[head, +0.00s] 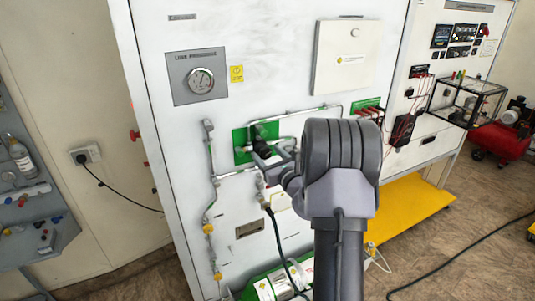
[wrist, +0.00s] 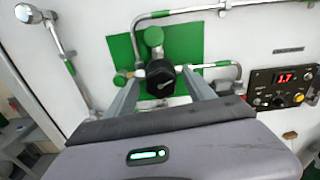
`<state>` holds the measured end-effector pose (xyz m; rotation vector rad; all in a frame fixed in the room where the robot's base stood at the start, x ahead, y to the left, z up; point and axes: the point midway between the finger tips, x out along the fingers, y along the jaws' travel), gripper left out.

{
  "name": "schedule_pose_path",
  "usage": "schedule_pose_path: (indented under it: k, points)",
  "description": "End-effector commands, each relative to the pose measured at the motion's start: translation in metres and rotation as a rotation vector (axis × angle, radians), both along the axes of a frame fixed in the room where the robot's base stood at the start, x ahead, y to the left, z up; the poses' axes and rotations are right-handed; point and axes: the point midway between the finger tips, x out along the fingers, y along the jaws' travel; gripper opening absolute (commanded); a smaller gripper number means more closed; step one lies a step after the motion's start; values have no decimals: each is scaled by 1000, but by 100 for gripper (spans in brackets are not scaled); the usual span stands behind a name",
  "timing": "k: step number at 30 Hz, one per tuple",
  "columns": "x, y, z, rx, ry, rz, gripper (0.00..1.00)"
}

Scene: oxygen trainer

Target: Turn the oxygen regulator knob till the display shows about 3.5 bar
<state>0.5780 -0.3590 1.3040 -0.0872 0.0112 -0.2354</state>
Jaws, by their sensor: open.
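The black regulator knob (wrist: 160,78) is in front of a green plate (wrist: 122,48) on the white panel in the wrist view. My gripper (wrist: 161,74) is open, with one finger on each side of the knob. Whether either finger touches it I cannot tell. The red digital display (wrist: 287,77), on a black box to the right, reads 1.7. In the head view the knob (head: 262,149) is small and partly covered by my gripper (head: 274,158). I cannot make out the display there.
Metal pipes (head: 320,108) run around the knob across the panel. A round dial gauge (head: 200,80) sits at the upper left. A black cable (head: 275,230) hangs below my gripper. A yellow platform (head: 415,205) and a red compressor (head: 505,140) stand to the right.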

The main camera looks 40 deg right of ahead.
Motion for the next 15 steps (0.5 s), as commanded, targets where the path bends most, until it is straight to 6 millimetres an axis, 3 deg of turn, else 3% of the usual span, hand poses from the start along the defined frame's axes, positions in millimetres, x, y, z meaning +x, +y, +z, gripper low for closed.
schedule_pose_path:
  k: [7,15]
  points:
    - [1,-1,0,0,-1,0,62]
    - [1,0,0,0,-1,0,11]
